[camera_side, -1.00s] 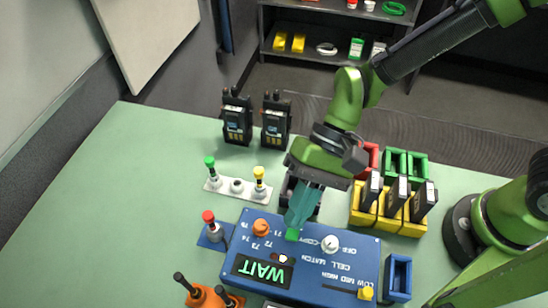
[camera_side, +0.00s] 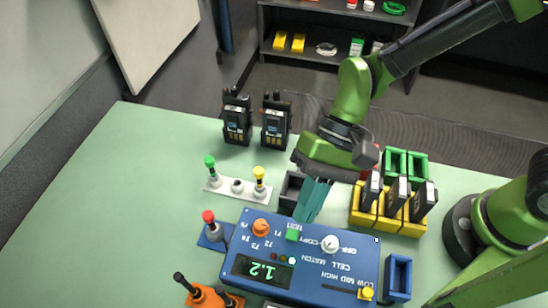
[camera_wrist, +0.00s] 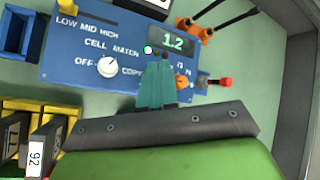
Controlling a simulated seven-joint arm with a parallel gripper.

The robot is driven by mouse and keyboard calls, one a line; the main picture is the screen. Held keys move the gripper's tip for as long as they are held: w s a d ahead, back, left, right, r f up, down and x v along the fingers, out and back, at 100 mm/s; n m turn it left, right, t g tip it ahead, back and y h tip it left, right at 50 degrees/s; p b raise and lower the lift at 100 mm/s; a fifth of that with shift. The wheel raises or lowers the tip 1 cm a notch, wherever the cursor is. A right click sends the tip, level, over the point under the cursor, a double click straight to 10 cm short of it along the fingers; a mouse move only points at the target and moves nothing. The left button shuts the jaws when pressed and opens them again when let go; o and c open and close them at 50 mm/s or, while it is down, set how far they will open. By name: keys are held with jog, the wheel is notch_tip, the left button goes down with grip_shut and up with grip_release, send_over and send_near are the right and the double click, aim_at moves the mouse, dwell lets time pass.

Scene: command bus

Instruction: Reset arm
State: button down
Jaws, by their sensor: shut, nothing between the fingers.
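My gripper (camera_side: 306,214) has teal fingers held together with nothing between them. In the side view it hovers over the back edge of the blue control box (camera_side: 240,268), just behind the green TEST button (camera_side: 292,235). The box's display (camera_side: 263,270) reads 1.2 in green, upside down in the side view. In the wrist view the gripper (camera_wrist: 166,62) points at the box, with the display (camera_wrist: 173,40) beyond its tips and the white knob (camera_wrist: 107,67) to the left. A white light (camera_side: 292,261) is lit by the display.
Yellow holders (camera_side: 362,218) with dark modules stand right of my gripper, with green holders (camera_side: 396,160) behind. Two black radios (camera_side: 237,120) stand at the back. A switch plate (camera_side: 225,190), red-topped lever (camera_side: 208,217) and blue bin (camera_side: 398,278) surround the box. The table's left is clear.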

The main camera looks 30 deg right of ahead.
jog(key=w+d+r+t+h, duration=0.1)
jog(key=d+r+t+h, duration=0.1)
jog(key=d, duration=0.7)
jog(key=w+d+r+t+h, duration=0.1)
jog(key=d+r+t, duration=0.4)
jog(key=d+r, duration=0.2)
jog(key=w+d+r+t+h, duration=0.1)
jog(key=d+r+t, duration=0.3)
jog(key=d, duration=0.8)
jog(key=shift+w+r+m+h, duration=0.15)
jog(key=shift+w+m+h, duration=0.25)
jog(key=shift+h, duration=0.4)
